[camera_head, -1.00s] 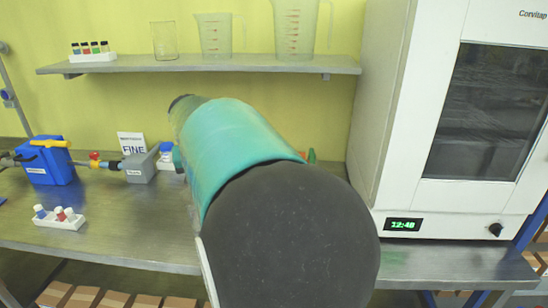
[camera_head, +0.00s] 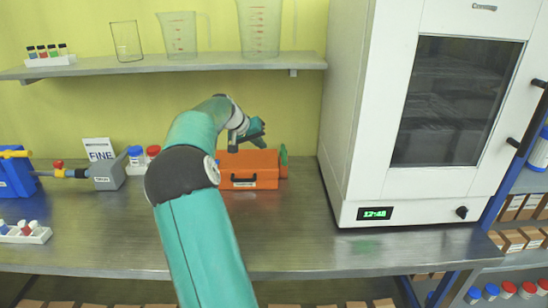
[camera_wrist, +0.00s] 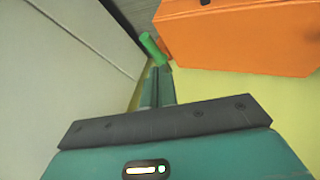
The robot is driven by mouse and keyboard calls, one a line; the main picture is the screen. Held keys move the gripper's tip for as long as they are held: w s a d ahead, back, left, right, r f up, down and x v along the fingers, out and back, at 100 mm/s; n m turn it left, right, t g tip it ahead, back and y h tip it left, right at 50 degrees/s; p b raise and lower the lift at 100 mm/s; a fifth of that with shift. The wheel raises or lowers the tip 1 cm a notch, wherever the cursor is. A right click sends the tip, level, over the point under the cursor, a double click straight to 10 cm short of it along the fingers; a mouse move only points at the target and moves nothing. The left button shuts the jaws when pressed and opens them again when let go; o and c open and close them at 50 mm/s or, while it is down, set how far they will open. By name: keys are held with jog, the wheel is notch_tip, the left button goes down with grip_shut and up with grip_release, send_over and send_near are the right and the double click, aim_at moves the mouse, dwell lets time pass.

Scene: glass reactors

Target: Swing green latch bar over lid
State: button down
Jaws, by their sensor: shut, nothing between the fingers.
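The orange box (camera_head: 253,169), with a black handle on its front, sits on the bench. The green latch bar (camera_head: 283,155) stands upright at the box's right end. In the wrist view the green bar (camera_wrist: 153,48) lies just beyond my fingertips, beside the orange box (camera_wrist: 235,40); I cannot tell whether they touch. My gripper (camera_wrist: 159,73) is shut and empty, its two fingers side by side. In the head view my gripper (camera_head: 249,133) is above the box, and its dark end hides part of the box's top and back.
A white oven cabinet (camera_head: 345,150) stands close on the right of the box. A shelf (camera_head: 180,68) with beakers hangs above. White-and-blue and red-capped bottles (camera_head: 153,152), a FINE sign (camera_head: 99,150) and a grey block (camera_head: 108,177) stand to the left.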

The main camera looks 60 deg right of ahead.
aim_at(274, 165)
jog(key=x, duration=1)
